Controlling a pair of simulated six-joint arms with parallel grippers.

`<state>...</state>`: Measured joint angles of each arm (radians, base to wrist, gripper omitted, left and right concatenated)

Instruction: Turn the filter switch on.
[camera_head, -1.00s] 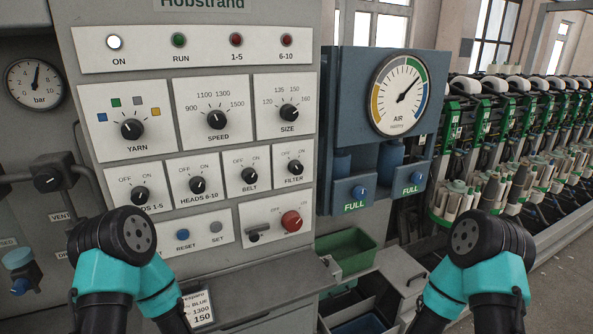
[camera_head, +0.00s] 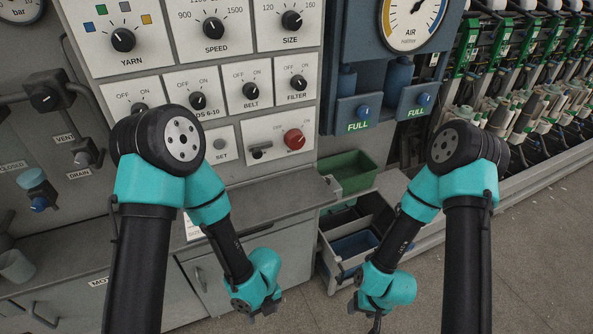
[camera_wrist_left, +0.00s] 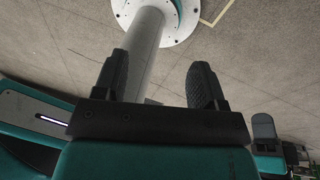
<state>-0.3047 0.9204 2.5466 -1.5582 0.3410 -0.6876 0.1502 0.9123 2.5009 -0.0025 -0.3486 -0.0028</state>
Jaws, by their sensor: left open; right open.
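The filter switch (camera_head: 298,83) is a black rotary knob on a pale plate marked OFF at left and ON at right. Its pointer is too small to read surely. It is in plain view, at the right end of a row of knobs. My left gripper (camera_wrist_left: 158,82) is open and empty in the left wrist view, its two black fingers apart. In the head view it hangs low (camera_head: 263,308), well below the panel and apart from the switch. My right gripper (camera_head: 375,318) hangs low near the drawers, partly cut off by the bottom edge.
The belt knob (camera_head: 250,91) sits just left of the filter switch. A red rotary knob (camera_head: 294,139) sits below it. A grey ledge (camera_head: 270,205) juts out under the panel. A green bin (camera_head: 352,172) and open drawers stand at right.

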